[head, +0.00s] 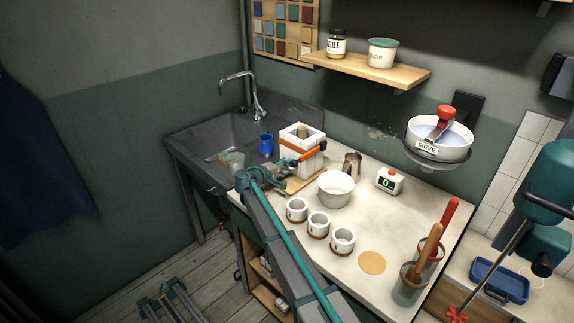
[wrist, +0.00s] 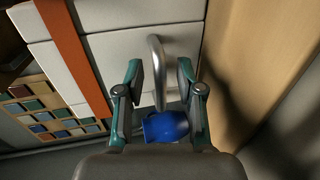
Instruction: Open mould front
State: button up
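The white plaster mould (head: 297,143) stands on a wooden board (head: 304,183) at the back left of the worktop, near the sink. An orange strap (head: 313,152) runs round it. In the wrist view, the mould's pale blocks (wrist: 120,55) fill the upper middle, with the strap (wrist: 78,55) to the left. A grey metal bar (wrist: 156,65), apparently a handle on the mould, lies between my fingers. My gripper (wrist: 158,85) is open, one finger on each side of the bar, with gaps visible. In the head view, my gripper (head: 280,167) is close against the mould's near left side.
A blue cup (head: 266,145) stands behind my gripper by the sink (head: 228,133). A white bowl (head: 336,188), several white cups (head: 318,224), a metal jug (head: 351,163) and a timer (head: 390,181) stand to the right. Tool pots (head: 409,282) occupy the front right.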

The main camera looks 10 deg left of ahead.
jog(key=shift+w+d, duration=0.2)
grip_shut()
dwell(0.4)
